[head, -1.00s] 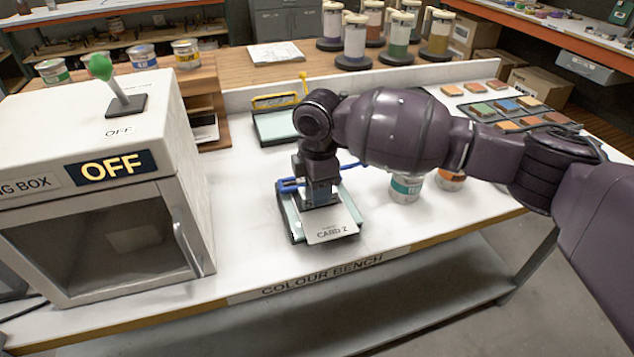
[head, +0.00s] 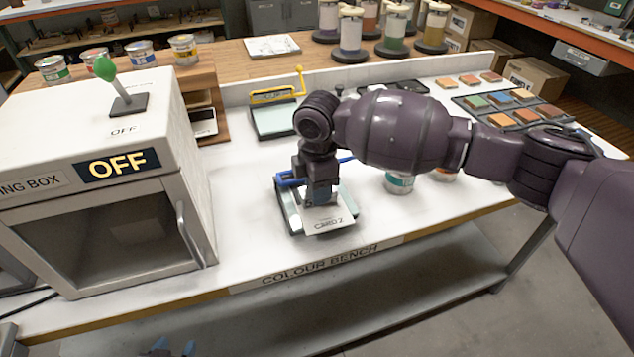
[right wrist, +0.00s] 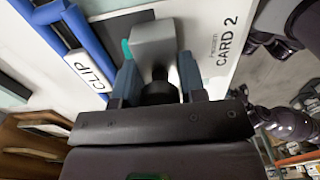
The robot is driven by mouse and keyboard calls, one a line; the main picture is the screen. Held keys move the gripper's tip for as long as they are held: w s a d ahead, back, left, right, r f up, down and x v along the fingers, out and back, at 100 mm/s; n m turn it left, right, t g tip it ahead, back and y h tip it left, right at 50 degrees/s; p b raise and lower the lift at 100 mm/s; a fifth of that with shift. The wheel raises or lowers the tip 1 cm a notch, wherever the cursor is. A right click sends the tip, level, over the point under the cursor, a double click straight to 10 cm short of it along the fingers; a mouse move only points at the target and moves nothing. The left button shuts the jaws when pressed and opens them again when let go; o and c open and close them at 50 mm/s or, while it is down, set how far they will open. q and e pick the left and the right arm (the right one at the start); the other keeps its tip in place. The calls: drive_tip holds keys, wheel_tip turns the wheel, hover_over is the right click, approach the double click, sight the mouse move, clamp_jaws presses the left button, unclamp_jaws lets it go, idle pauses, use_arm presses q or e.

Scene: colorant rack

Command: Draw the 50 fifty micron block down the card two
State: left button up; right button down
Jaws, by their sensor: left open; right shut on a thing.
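Card 2 (head: 338,222) lies white on a small pale-green board (head: 291,212) near the bench's front edge, under a blue clip (head: 288,183). My right gripper (head: 321,196) is over the card, its fingers shut on the black stem of a grey block (right wrist: 154,38). The block is at the card, beside the printed label in the right wrist view; whether it touches is unclear. A small teal patch (right wrist: 126,49) shows at the block's left edge. The block's micron marking is hidden. The fingertips of my left gripper (head: 170,349) just show at the bottom edge, off the bench.
A white box (head: 105,195) marked OFF stands at the left. A teal-labelled tin (head: 399,183) and an orange one stand right of the card, below my forearm. Another board (head: 274,120) with a yellow clip lies behind. Colour tiles (head: 500,98) lie at the right.

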sight(327, 217)
drive_tip(key=shift+s+d+p, duration=0.3)
drive_tip(key=shift+s+p, duration=0.5)
drive_tip(key=shift+p, duration=0.1)
drive_tip(key=shift+s+d+r+p, duration=0.1)
drive_tip(key=shift+s+d+p, duration=0.15)
drive_tip(key=shift+s+p, duration=0.6)
drive_tip(key=shift+w, duration=0.1)
drive_tip(key=shift+s+d+p, duration=0.1)
drive_tip(key=shift+s+p, duration=0.2)
drive_tip(key=shift+p, duration=0.25)
drive_tip(key=shift+s+d+p, duration=0.1)
drive_tip(key=shift+s+p, duration=0.3)
drive_tip(key=shift+s, duration=0.1)
drive_tip(key=shift+s+d, duration=0.1)
